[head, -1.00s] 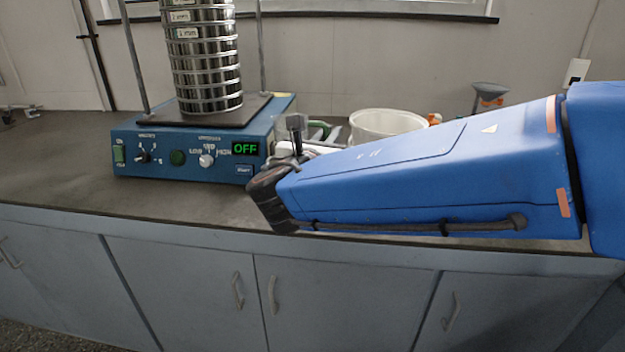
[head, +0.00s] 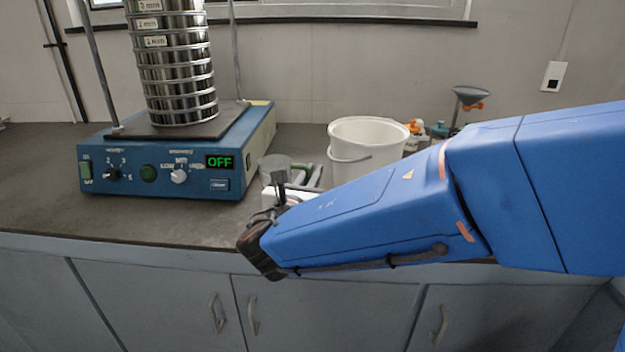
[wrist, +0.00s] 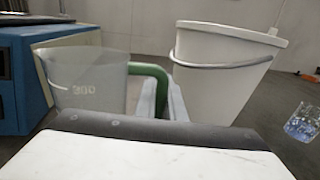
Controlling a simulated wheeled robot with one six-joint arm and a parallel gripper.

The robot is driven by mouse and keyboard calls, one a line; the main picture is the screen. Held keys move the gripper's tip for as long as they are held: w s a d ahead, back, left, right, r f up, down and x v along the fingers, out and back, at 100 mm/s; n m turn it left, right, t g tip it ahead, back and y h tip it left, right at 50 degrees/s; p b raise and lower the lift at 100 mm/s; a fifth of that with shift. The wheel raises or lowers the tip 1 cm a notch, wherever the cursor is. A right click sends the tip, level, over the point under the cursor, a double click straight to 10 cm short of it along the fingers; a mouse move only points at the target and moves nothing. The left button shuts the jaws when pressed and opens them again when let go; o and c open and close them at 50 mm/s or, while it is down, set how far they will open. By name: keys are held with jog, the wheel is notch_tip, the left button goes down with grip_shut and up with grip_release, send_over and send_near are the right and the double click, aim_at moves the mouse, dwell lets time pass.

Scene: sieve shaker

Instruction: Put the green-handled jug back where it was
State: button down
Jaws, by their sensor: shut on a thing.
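The jug (wrist: 85,82) is translucent, with a "300" mark, and stands roughly upright at the left of the wrist view. Its green handle (wrist: 150,73) is on its right side. My gripper (wrist: 162,98) is shut on this handle, its two pale fingers around it. In the head view the handle (head: 303,169) shows beside my gripper (head: 314,178), partly covered by my wrist. The jug's base is hidden, so I cannot tell whether it touches the counter.
The blue sieve shaker (head: 235,150), reading OFF, carries a sieve stack (head: 175,65) to the left. A white bucket (head: 365,135) stands behind my arm. The counter's front left (head: 120,215) is clear.

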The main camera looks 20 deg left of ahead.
jog(key=shift+f, duration=0.7)
jog(key=shift+f, duration=0.2)
jog(key=c, duration=1.8)
grip_release()
jog(key=shift+c, duration=0.2)
jog(key=shift+r, duration=0.15)
jog(key=shift+s, duration=0.25)
jog(key=s, duration=1.1)
jog(key=shift+s+d, duration=0.25)
